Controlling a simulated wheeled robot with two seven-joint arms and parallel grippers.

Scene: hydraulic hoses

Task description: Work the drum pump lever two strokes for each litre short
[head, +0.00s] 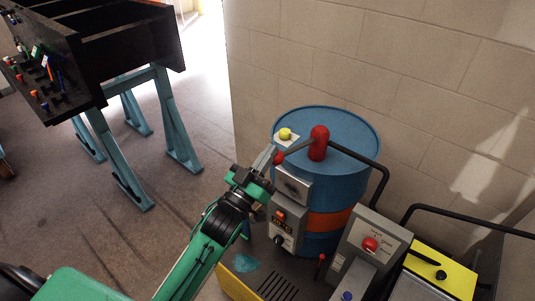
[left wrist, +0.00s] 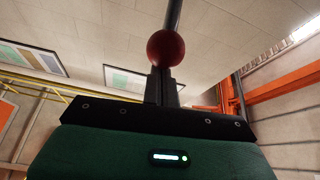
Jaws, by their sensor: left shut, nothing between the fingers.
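The blue drum (head: 357,129) with an orange band stands against the wall, with a red pump (head: 319,143) on top. The pump's grey lever (head: 299,147) slopes down left to a red ball knob (head: 279,158). My left gripper (head: 268,157) is shut and empty, its fingertips at the knob. In the left wrist view the knob (left wrist: 166,48) shows just beyond the shut fingertips (left wrist: 161,78); whether they touch cannot be told. My right gripper is not in view.
A black hose (head: 376,165) runs to a grey panel with a red knob (head: 370,244). A yellow-topped unit (head: 441,268) stands right. A black rack on blue trestles (head: 178,122) stands left; floor between is clear.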

